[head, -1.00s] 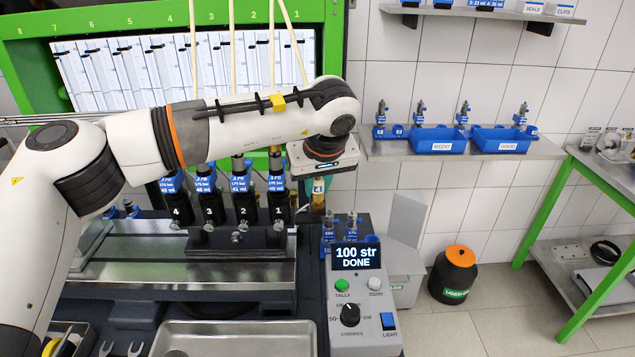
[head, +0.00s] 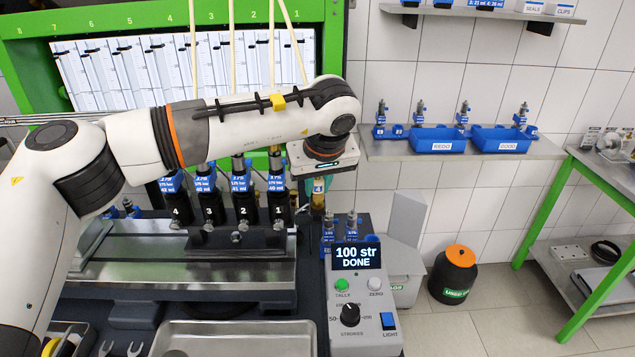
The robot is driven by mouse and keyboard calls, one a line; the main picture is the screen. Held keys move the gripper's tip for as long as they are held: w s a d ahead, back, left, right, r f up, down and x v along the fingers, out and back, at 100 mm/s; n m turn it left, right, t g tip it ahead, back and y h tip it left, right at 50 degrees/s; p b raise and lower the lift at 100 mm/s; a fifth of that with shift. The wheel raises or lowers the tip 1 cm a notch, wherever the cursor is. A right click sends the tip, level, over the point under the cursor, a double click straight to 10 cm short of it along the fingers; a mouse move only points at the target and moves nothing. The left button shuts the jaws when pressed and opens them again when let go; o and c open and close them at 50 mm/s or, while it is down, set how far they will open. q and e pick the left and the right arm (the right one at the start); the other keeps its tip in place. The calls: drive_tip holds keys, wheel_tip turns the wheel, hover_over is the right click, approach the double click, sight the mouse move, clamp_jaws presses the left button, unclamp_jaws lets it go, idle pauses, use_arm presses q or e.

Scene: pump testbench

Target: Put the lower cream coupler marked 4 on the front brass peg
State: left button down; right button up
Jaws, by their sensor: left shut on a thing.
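My left arm reaches across from the left, and its wrist ends above the right end of the bench. My right gripper is not in view.
Several black pumps with blue labels (head: 243,205) stand just left of the gripper. A control box (head: 362,300) reading "100 str DONE" and small blue-based fittings (head: 351,225) stand in front and to the right. An empty metal tray (head: 235,328) lies at the front.

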use_arm(q)
drive_tip(key=shift+f+b, duration=0.4)
drive_tip(key=shift+f, duration=0.15)
drive_tip(key=c, duration=1.5)
unclamp_jaws()
drive_tip(key=p+v, duration=0.5)
drive_tip(key=v, duration=0.6)
drive_tip(key=shift+r, duration=0.1)
